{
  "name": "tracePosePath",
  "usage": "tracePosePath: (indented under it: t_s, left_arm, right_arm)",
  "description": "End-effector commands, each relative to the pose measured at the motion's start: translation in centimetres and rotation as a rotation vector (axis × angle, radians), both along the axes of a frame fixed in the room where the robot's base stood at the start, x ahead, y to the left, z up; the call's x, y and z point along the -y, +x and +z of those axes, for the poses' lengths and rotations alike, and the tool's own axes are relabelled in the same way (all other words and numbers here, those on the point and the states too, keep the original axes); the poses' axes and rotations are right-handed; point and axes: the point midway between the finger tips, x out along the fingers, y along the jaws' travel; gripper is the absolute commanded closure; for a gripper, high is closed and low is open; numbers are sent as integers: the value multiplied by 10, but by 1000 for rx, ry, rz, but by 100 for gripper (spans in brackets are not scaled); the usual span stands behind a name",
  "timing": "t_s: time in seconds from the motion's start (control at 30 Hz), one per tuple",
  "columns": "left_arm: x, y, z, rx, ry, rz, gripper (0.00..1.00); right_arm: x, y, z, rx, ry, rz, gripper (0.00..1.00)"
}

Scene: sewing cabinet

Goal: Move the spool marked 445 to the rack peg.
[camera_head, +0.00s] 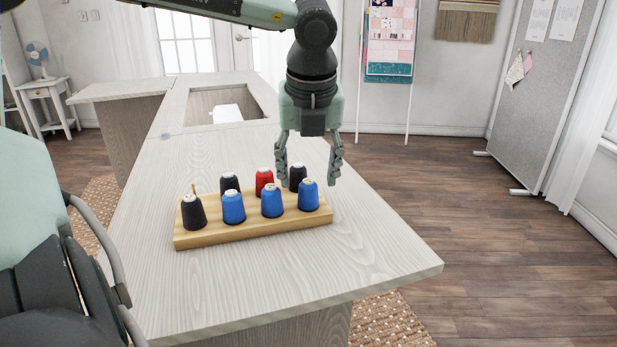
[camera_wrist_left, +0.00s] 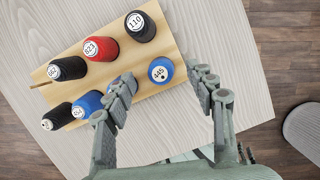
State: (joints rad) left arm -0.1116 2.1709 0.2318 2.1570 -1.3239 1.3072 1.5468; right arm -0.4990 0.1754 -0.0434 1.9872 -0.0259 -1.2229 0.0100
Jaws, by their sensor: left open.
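The spool marked 445 is blue; it stands at the right end of the front row in the head view (camera_head: 308,197) and reads 445 in the wrist view (camera_wrist_left: 161,71). The wooden rack (camera_head: 250,231) holds it upright among other spools. A bare rack peg (camera_head: 193,188) stands at the rack's back left corner; it also shows in the wrist view (camera_wrist_left: 38,87). My left gripper (camera_head: 309,178) points down, open, above the rack's right end. In the wrist view its fingertips (camera_wrist_left: 163,77) lie either side of spool 445, with nothing visibly held. I cannot tell whether they touch it.
A black spool marked 110 (camera_head: 298,177) and a red one marked 823 (camera_head: 264,181) stand behind. A blue spool (camera_head: 271,203) is the close neighbour on the left. Other blue and black spools fill the left side. The tabletop (camera_head: 370,250) right of the rack is clear.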

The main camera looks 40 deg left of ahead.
Motion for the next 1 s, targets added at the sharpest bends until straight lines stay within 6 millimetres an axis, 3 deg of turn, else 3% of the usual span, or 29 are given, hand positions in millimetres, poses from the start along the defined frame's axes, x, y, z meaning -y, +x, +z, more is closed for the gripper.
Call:
tracePosePath:
  t_s: [0.3, 0.5, 1.0]
  left_arm:
    - [15, -12, 66, 5, 2, 0, 44]
    - [21, -18, 92, 3, 1, -1, 44]
    - [23, -20, 99, 0, 0, -1, 44]
  right_arm:
    - [0, 0, 0, 0, 0, 0, 60]
    - [0, 0, 0, 0, 0, 0, 60]
    - [0, 0, 0, 0, 0, 0, 60]
